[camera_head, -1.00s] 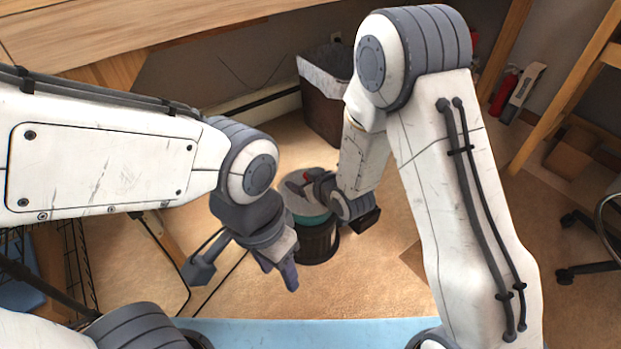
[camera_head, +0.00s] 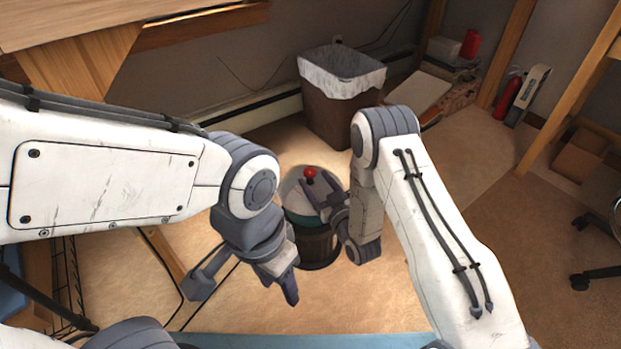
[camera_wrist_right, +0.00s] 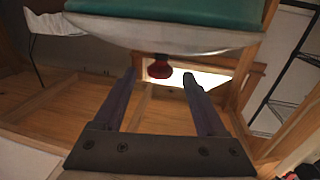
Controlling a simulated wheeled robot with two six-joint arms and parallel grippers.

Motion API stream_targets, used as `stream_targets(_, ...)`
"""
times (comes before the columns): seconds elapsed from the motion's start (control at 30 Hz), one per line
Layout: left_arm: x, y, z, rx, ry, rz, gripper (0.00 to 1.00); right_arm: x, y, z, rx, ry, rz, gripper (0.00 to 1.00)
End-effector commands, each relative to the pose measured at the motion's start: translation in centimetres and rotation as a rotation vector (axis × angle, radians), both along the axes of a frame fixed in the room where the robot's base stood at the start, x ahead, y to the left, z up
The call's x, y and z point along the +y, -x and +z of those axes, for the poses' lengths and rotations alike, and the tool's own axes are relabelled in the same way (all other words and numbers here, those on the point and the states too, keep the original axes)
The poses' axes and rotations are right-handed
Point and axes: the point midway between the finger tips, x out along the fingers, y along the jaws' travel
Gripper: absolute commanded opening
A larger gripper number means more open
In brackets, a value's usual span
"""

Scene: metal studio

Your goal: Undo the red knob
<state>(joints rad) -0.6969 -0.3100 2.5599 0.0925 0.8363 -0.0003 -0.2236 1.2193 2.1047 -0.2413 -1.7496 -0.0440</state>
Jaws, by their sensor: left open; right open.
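The red knob (camera_head: 310,173) stands on the pale round top (camera_head: 290,188) of a barrel-like thing (camera_head: 318,245) with a teal band (camera_head: 300,218). My right gripper (camera_head: 318,190) is open at the near right side of the knob. In the right wrist view the red knob (camera_wrist_right: 160,68) shows between the tips of the two open fingers (camera_wrist_right: 160,82), with a gap on each side; I cannot tell whether it is within their reach. My left gripper (camera_head: 243,285) is open and empty, lower left of the barrel and apart from it.
A brown bin (camera_head: 340,108) with a white liner stands behind the barrel. A wooden desk (camera_head: 90,25) is at the upper left. A red extinguisher (camera_head: 514,100) and a wheeled chair base (camera_head: 597,255) are at the right. The carpet around the barrel is mostly clear.

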Motion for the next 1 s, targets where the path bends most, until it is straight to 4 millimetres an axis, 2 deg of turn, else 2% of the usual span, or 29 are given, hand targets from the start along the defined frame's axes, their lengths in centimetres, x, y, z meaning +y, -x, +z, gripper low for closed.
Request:
stream_targets(0.03, 0.0, 0.0, -0.8, 0.000, 0.000, 0.000, 0.50, 0.5, -0.8, -0.2, -0.005, 0.000, 0.001, 0.74)
stream_targets(0.23, 0.0, 0.0, -1.7, 0.000, 0.000, 0.000, 0.50, 1.5, -3.0, -0.1, -0.002, -0.001, 0.001, 0.74)
stream_targets(0.6, 0.0, 0.0, -1.7, 0.000, 0.000, 0.000, 0.50, 1.8, -3.5, 0.0, 0.002, 0.000, 0.000, 0.74)
stream_targets(0.67, 0.0, 0.0, -1.7, 0.000, 0.000, 0.000, 0.50, 1.8, -3.5, 0.0, 0.002, 0.000, 0.000, 0.55)
stream_targets(0.8, 0.0, 0.0, -1.7, 0.000, 0.000, 0.000, 0.50, 1.8, -3.5, 0.0, 0.002, 0.000, 0.000, 0.01)
stream_targets(1.0, 0.0, 0.0, -1.5, 0.000, 0.000, 0.000, 0.50, 1.6, -3.6, 0.1, 0.002, 0.000, 0.017, 0.00)
